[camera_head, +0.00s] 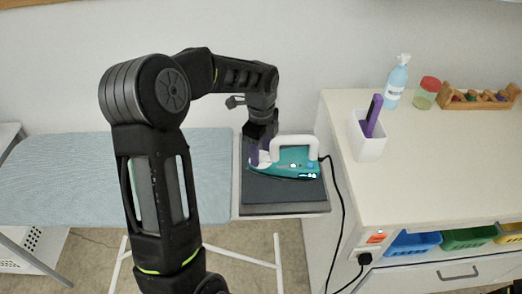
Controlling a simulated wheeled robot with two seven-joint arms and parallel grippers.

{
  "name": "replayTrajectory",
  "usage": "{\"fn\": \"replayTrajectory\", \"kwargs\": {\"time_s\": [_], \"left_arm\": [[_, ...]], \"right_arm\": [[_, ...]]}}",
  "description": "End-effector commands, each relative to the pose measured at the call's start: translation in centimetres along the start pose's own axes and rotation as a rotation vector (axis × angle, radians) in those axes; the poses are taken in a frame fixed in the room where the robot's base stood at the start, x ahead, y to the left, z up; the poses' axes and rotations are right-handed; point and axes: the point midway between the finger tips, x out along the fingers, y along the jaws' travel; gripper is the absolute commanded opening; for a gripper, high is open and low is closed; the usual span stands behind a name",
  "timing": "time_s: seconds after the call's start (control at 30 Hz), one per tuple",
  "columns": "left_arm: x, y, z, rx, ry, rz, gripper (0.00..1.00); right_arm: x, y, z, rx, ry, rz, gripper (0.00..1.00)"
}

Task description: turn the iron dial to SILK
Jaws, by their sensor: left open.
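A teal iron (289,164) with a white handle (300,142) rests on a dark pad on the rest (284,196) at the end of the ironing board. My left gripper (258,154) is at the left part of the iron and points down there. It is open, and its fingers partly cover the iron. The iron's dial and its marks are too small or hidden to read. I cannot tell whether the fingers touch the dial. My right gripper is not in view.
A blue ironing board (60,175) stands at left. A cabinet (440,165) at right carries a white cup (367,143) with a purple item, a spray bottle (397,82), a jar (425,93) and a wooden rack (480,96). A black cord (341,205) hangs between the rest and cabinet.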

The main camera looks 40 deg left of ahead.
Motion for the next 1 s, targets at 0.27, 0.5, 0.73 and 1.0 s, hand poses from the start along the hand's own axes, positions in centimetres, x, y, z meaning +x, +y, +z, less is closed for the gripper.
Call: {"fn": "replayTrajectory", "kwargs": {"time_s": [0.27, 0.5, 0.73, 1.0], "left_arm": [[-3.5, -0.2, 0.0, 0.001, -0.001, -0.007, 0.52], [-6.9, -0.1, 0.0, 0.000, 0.000, -0.003, 0.52], [-7.7, 0.0, 0.0, 0.001, 0.000, -0.002, 0.52], [-7.4, 0.2, 0.8, -0.018, 0.000, 0.006, 0.53]], "right_arm": [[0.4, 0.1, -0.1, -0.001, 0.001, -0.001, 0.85], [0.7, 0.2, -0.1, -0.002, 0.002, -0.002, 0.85], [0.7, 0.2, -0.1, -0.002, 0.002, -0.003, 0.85], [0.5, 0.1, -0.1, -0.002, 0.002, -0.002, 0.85]]}}
